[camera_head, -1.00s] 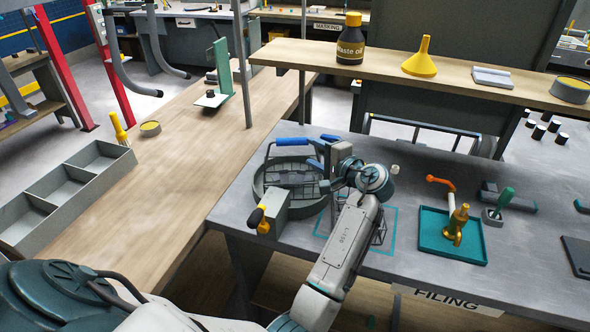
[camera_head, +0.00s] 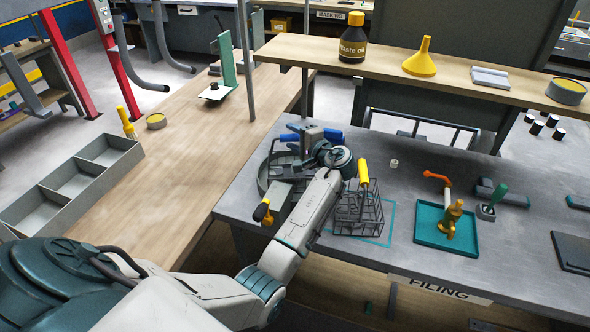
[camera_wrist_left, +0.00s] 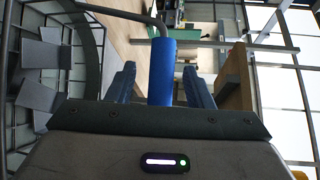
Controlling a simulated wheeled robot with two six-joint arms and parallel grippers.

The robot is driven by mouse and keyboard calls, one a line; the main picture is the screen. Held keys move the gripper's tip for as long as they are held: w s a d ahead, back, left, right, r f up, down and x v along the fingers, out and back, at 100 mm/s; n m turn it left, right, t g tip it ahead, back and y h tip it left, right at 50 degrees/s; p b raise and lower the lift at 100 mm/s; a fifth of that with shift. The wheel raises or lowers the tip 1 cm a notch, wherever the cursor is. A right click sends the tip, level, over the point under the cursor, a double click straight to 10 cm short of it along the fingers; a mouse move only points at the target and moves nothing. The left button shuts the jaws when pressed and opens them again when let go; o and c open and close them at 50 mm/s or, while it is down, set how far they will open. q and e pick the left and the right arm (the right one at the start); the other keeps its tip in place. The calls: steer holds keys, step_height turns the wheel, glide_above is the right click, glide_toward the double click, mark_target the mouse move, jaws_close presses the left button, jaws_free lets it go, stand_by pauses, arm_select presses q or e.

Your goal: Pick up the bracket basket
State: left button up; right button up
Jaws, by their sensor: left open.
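The bracket basket (camera_head: 266,178) is a round dark wire basket with grey brackets in it and a blue handle grip (camera_head: 289,137) above. It stands at the left end of the grey bench, partly hidden by my left arm. My left gripper (camera_head: 313,137) is at the handle, its jaws open. In the left wrist view the blue grip (camera_wrist_left: 162,70) lies between the two blue fingers (camera_wrist_left: 162,85), with gaps showing on both sides. The basket's wire side and grey brackets (camera_wrist_left: 40,75) fill the left of that view. My right gripper is not in view.
A square wire basket with a yellow handle (camera_head: 359,208) stands close right of my left arm. A grey block tool with a yellow-black knob (camera_head: 262,212) is in front. A teal tray (camera_head: 446,236) is further right. A wooden shelf (camera_head: 420,70) runs behind.

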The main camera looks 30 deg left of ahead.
arm_select(q)
steer(key=shift+d, duration=0.1)
jaws_close()
steer(key=shift+r, duration=0.1)
stand_by(1.1)
